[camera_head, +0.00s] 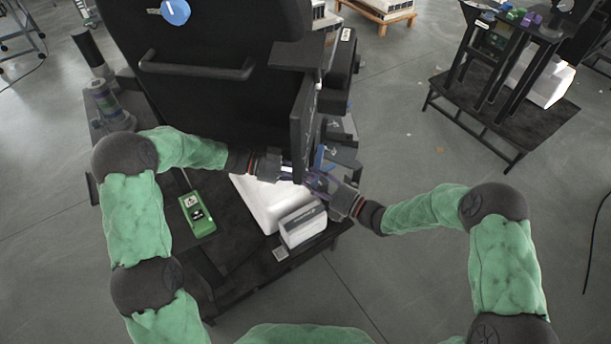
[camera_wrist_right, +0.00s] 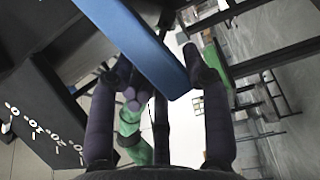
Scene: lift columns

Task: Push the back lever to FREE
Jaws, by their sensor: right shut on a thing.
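A blue lever (camera_wrist_right: 140,45) runs diagonally across the right wrist view, between the two fingers of my right gripper (camera_wrist_right: 164,70), which is shut on it. In the head view a small part of the blue lever (camera_head: 319,157) shows just above my right gripper (camera_head: 314,181), beside the black panel (camera_head: 302,125). My left gripper (camera_head: 286,172) is at the left side of that panel, close to the right gripper. Its fingers are too small and dark to read. Which lever is the back one and the FREE mark cannot be made out.
A dark panel with a number scale (camera_wrist_right: 45,135) stands left of the lever. A large black housing with a bar handle (camera_head: 196,70) fills the upper left. A green device (camera_head: 197,214) and a white box (camera_head: 303,226) sit on the dark bench below.

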